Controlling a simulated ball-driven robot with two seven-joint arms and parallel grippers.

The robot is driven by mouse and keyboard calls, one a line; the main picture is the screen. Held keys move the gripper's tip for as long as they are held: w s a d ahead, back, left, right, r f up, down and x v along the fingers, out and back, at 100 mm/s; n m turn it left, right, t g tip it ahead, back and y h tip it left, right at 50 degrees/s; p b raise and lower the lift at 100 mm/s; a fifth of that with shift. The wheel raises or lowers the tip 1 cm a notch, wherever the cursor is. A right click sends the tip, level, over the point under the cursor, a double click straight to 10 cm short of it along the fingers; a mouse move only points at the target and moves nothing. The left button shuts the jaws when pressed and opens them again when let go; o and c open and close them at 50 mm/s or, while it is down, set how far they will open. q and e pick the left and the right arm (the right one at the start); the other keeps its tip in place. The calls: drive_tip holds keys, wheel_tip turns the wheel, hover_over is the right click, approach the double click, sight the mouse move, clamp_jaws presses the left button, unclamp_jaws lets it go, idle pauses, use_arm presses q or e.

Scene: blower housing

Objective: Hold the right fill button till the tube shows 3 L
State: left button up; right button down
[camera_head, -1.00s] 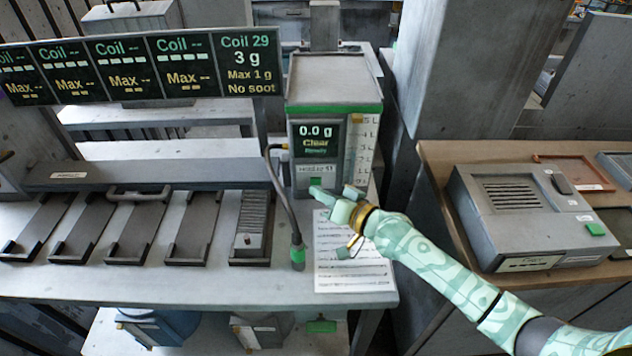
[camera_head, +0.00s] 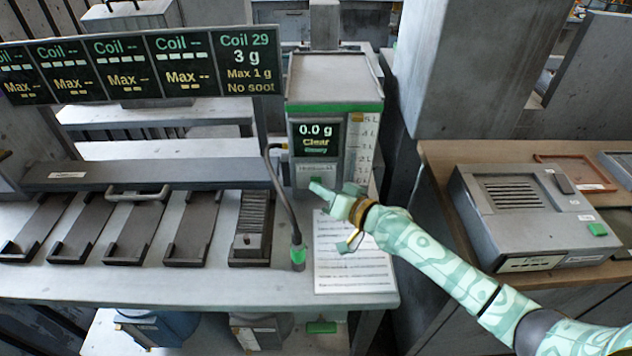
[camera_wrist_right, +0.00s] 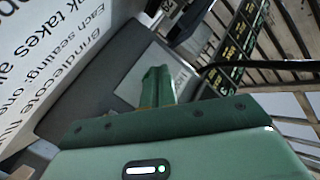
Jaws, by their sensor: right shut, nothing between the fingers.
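The grey dispenser (camera_head: 335,85) with a green band stands at the back of the bench. Its screen (camera_head: 316,139) reads "0.0 g" and "Clear". The pale tube (camera_head: 359,150) with litre marks up to 5 L is on its right front; I cannot make out a fill level. A green button (camera_head: 315,180) is low on its front, partly behind my fingertips. My right gripper (camera_head: 318,189) is shut and empty at this button; whether it touches is unclear. Its green fingers (camera_wrist_right: 156,88) show shut in the wrist view, where the button is hidden. My left gripper is not in view.
A printed sheet (camera_head: 350,255) lies below my right gripper. A dark hose (camera_head: 283,200) with a green-tipped end hangs to the left. Several dark trays (camera_head: 120,232) fill the left bench. A grey box (camera_head: 520,220) sits on the right table.

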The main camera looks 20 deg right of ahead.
drive_tip(key=shift+w, duration=0.15)
idle(0.8)
drive_tip(key=shift+s+a+p, duration=0.2)
drive_tip(key=shift+s+p, duration=0.25)
drive_tip(key=shift+s, duration=0.3)
drive_tip(key=s+p, duration=0.1)
drive_tip(key=s+a+p, duration=0.1)
drive_tip(key=s, duration=0.1)
drive_tip(key=shift+s+r, duration=0.2)
drive_tip(key=shift+s+a+f+p, duration=0.15)
drive_tip(key=shift+s+a+p, duration=0.05)
drive_tip(key=shift+s+p, duration=0.45)
drive_tip(key=shift+s, duration=0.1)
